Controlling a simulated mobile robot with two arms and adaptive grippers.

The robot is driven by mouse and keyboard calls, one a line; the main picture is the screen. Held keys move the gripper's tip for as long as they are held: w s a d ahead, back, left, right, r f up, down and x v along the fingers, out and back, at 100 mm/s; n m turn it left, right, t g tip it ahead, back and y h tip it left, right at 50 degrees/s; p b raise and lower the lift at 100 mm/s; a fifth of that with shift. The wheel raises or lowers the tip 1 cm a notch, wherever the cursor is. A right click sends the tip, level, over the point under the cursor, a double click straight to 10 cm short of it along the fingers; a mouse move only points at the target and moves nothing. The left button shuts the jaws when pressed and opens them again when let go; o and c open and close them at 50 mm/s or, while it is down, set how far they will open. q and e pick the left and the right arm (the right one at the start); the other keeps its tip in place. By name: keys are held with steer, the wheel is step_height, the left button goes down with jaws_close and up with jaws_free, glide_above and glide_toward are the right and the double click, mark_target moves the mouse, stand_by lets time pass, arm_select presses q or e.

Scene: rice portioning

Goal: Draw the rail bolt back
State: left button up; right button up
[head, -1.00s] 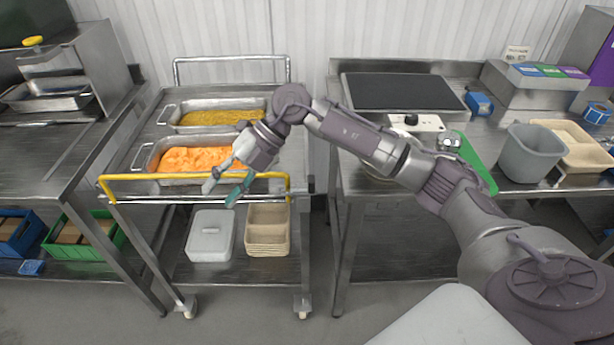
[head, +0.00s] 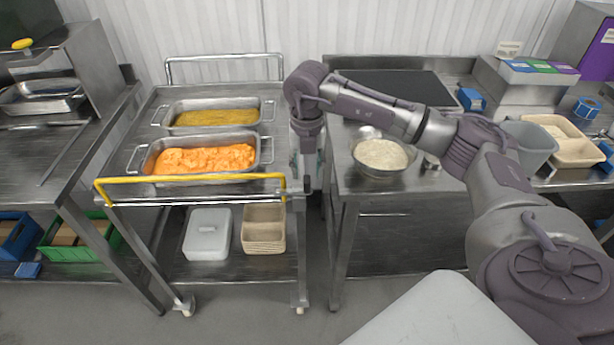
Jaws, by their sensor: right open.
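The yellow rail (head: 190,179) runs across the front edge of the steel cart (head: 152,225), with a bent end at each side. At its right end is small metal hardware by the cart's corner post; I cannot make out the bolt clearly. My right gripper (head: 307,172) points down at the cart's right edge, beside and slightly above the rail's right end. Its fingers are open and largely hidden behind my wrist; I see nothing held. I cannot tell whether it touches anything. My left gripper is out of view.
On the cart stand a pan of orange food (head: 203,160) and a pan of yellow food (head: 216,118). Below are a white lidded box (head: 208,235) and beige trays (head: 264,232). A bowl of rice (head: 381,156) stands on the right counter, across a narrow gap.

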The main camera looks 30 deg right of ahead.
mark_target(307, 179)
steer(key=shift+f, duration=1.95)
jaws_close()
